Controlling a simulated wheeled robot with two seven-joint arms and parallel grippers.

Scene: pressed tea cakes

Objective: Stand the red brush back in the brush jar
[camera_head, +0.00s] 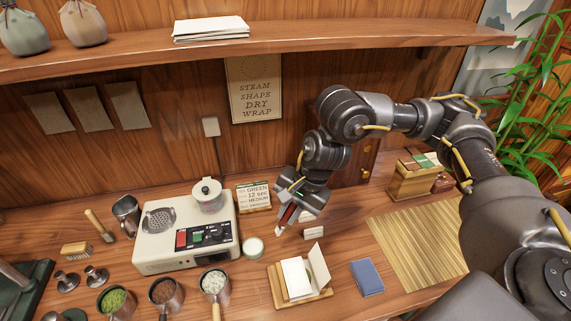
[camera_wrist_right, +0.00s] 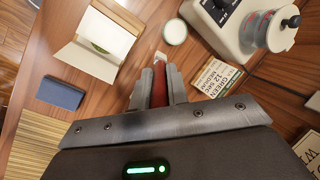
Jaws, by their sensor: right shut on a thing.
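My right gripper (camera_head: 291,207) is shut on the red brush (camera_head: 286,215), above the table right of the steaming machine. In the right wrist view the brush's red handle (camera_wrist_right: 159,84) sits between the two fingers (camera_wrist_right: 160,88), its pale tip pointing away from the palm. A grey metal cup (camera_head: 126,211) stands left of the machine. I cannot tell which vessel is the brush jar. My left gripper is not in view.
The white machine (camera_head: 186,258) holds a glass hopper. A card sign (camera_head: 254,197) stands behind. A wooden stand with white papers (camera_head: 300,279), a blue pad (camera_head: 366,277) and a bamboo mat (camera_head: 425,240) lie to the right. Several filled cups (camera_head: 165,293) line the front.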

